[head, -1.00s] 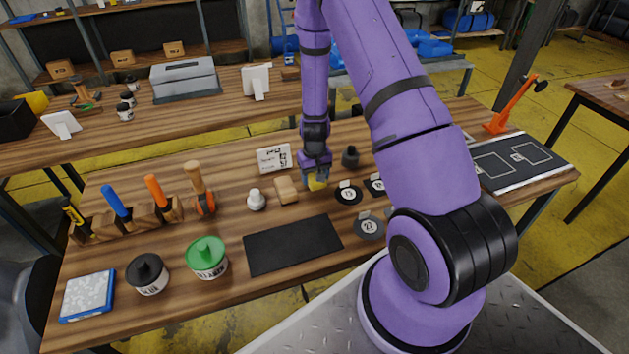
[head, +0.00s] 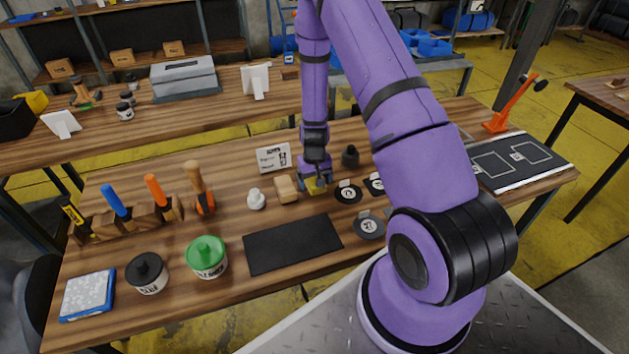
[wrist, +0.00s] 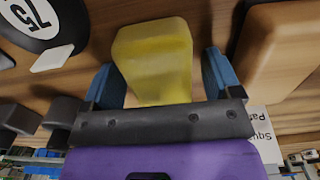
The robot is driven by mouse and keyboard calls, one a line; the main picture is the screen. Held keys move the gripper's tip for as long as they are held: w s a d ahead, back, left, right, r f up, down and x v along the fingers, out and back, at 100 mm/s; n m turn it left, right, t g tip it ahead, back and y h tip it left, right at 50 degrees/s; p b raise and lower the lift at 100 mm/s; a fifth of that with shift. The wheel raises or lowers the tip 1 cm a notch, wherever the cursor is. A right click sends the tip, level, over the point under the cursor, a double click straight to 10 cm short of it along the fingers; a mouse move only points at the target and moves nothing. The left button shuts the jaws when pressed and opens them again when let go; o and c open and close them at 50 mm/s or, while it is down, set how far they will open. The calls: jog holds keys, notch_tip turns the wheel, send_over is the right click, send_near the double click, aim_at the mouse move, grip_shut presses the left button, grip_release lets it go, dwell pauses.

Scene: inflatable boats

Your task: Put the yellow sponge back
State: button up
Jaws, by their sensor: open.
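The yellow sponge (head: 315,187) lies on the wooden workbench in the head view, right of a tan block. In the wrist view the yellow sponge (wrist: 154,58) fills the space in front of my gripper. My gripper (head: 316,184) is low over the sponge, with its jaws apart. In the wrist view the blue fingers of my gripper (wrist: 160,82) stand on both sides of the sponge's near end, with a small gap at the right. Part of the sponge is hidden by my gripper in the head view.
The tan block (head: 286,189) stands close on the left. A black round disc (head: 348,193) lies close on the right. A small sign (head: 273,158) stands behind. A black mat (head: 292,245) lies bare in front. Several tools stand in a wooden rack (head: 140,218) at left.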

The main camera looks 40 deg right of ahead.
jog(key=s+a+r+n+t, duration=0.1)
jog(key=s+a+r, duration=0.15)
jog(key=r, duration=0.95)
jog(key=s+a+r+t, duration=0.1)
jog(key=s+a+r, duration=0.15)
jog(key=r, duration=0.95)
jog(key=s+a+r+n+t, duration=0.1)
jog(key=a+r, duration=0.2)
jog(key=r, duration=0.9)
jog(key=s+a+r+t, duration=0.1)
jog(key=s+a+r, duration=0.1)
jog(key=s+r, duration=0.4)
jog(key=s+a+r+n+t, duration=0.1)
jog(key=s+a+r, duration=0.2)
jog(key=s+r, duration=0.4)
jog(key=shift+s, duration=3.75)
